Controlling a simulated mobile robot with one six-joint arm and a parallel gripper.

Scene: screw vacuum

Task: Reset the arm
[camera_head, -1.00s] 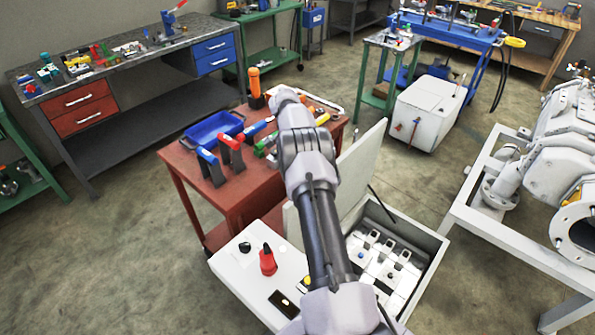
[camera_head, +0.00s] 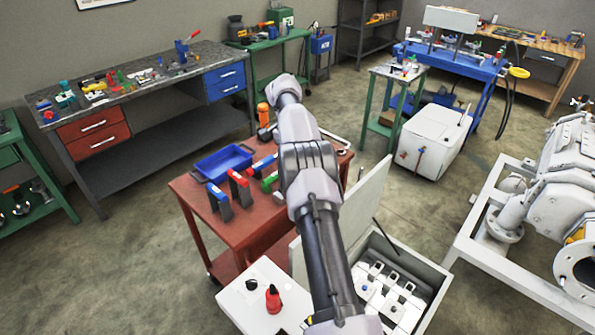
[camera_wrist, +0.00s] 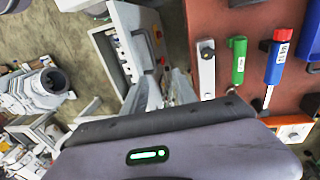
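My arm (camera_head: 315,200) rises from the bottom middle of the head view and reaches forward over the red work table (camera_head: 240,232). Its far end bends out of sight behind the upper joint, and no gripper fingers show there. In the wrist view, a grey housing of mine with a lit green strip (camera_wrist: 148,155) fills the bottom.
An open white cabinet (camera_head: 262,306) with a red knob (camera_head: 273,299) stands in front. White machinery (camera_head: 550,190) is at right. Floor is clear at left.

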